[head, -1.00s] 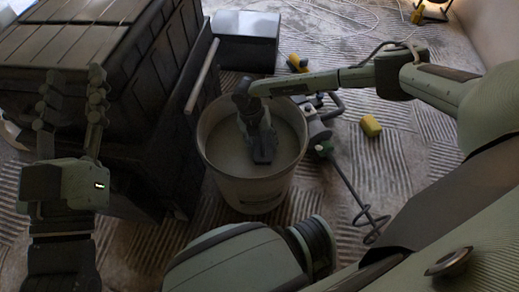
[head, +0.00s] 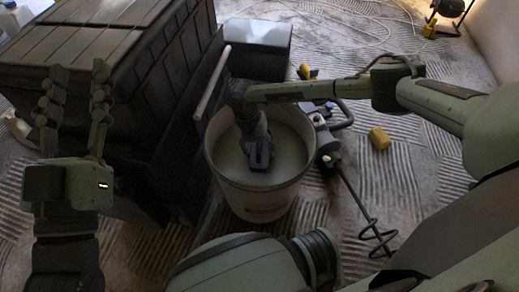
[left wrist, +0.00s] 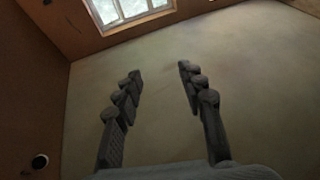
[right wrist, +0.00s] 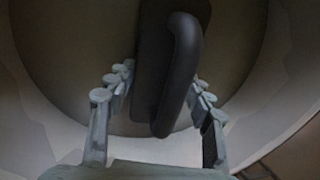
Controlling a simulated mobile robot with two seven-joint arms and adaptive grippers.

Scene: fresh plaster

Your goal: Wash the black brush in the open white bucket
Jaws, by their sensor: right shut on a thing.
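The open white bucket (head: 256,205) stands on the floor at the middle of the head view, with pale liquid inside. My right gripper (head: 258,158) reaches down inside its rim. In the right wrist view, the right gripper (right wrist: 162,80) is shut on the black brush (right wrist: 180,75), whose dark handle lies between the fingers over the bucket's inside. The brush's lower end is hidden, and I cannot clearly pick the brush out in the head view. My left gripper (head: 77,85) is open and empty, raised at the left; the left wrist view shows its fingers (left wrist: 160,75) apart.
A large dark crate-like box (head: 110,90) stands left of the bucket, with a pale bar (head: 212,82) along its edge. A mixer tool (head: 328,150) with a spiral rod lies at the right. A yellow piece (head: 379,138) and a dark box (head: 257,48) are nearby.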

